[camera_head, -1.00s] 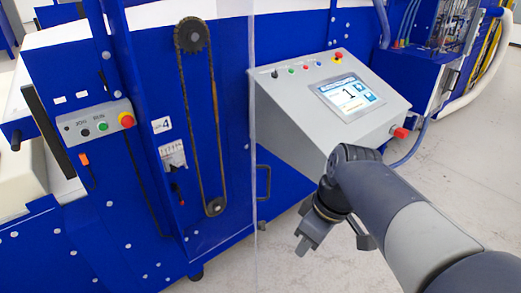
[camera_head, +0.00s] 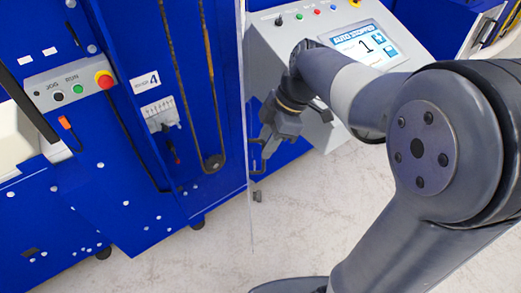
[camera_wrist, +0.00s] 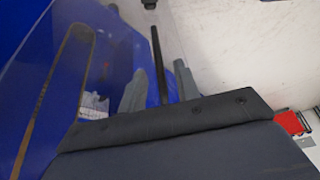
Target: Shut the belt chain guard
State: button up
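The belt chain guard (camera_head: 247,190) is a clear panel, seen nearly edge-on in the head view, standing out from the blue machine beside the chain (camera_head: 208,100). A black bar handle (camera_head: 256,166) is on its edge side. My gripper (camera_head: 268,148) is at this handle. In the wrist view, the two grey fingers (camera_wrist: 158,88) are apart, with the black handle bar (camera_wrist: 156,50) showing between them. I cannot tell whether either finger touches it. The chain also shows through the clear panel in the wrist view (camera_wrist: 42,90).
A grey control console (camera_head: 262,62) with a screen stands behind my arm. A jog/run button box (camera_head: 70,85) and a switch (camera_head: 160,115) are on the blue machine at left. The pale floor (camera_head: 200,255) in front is clear.

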jog(key=shift+x, duration=2.1)
jog(key=shift+c, duration=0.3)
grip_shut()
